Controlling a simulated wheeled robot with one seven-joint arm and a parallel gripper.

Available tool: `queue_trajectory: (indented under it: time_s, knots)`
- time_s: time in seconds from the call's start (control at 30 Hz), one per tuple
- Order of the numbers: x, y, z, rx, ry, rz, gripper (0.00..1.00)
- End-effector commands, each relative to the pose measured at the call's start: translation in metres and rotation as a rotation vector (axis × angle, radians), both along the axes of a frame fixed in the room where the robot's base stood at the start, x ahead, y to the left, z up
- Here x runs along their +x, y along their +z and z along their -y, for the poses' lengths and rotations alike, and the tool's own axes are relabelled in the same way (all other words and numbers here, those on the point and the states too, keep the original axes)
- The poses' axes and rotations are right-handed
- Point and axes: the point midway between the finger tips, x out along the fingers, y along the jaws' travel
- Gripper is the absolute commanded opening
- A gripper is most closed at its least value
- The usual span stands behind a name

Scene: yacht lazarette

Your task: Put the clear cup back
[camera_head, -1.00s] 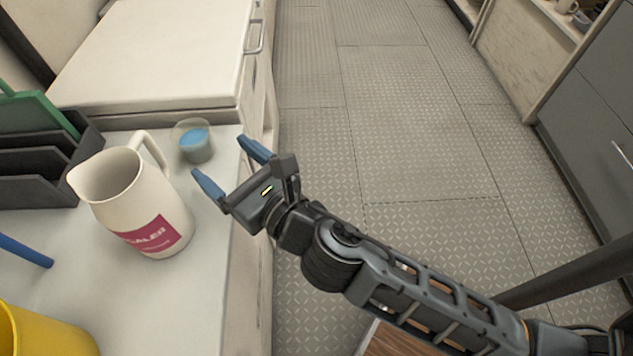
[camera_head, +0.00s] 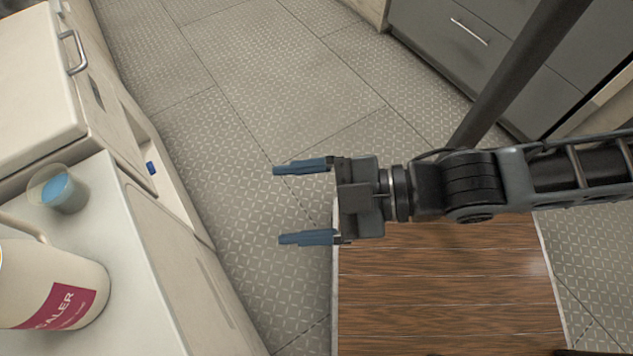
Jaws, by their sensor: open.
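The clear cup (camera_head: 66,194) stands on the light counter at the left, near the counter's edge, with blue contents in its lower part. It looks upright. My gripper (camera_head: 290,205) is open and empty, its two blue fingers pointing left. It is over the floor, to the right of the counter and well apart from the cup. The place where the cup belongs cannot be told from this view.
A cream jug (camera_head: 28,274) with a red label stands just in front of the cup. A white lidded box (camera_head: 35,85) with a metal handle is behind it. A wooden-topped surface (camera_head: 450,290) lies below my arm. Grey drawers (camera_head: 470,55) stand at the upper right.

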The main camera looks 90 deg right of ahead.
Motion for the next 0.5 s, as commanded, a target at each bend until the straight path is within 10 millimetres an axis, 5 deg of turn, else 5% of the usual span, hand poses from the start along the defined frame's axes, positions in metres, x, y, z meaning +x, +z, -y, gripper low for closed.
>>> queue_trajectory:
  time_s: [0.2,0.5]
  knots:
    - [-0.028,0.017,0.009,0.362,-0.118,-0.019,0.81]
    - [-0.030,0.019,0.010,0.412,-0.134,-0.020,0.81]
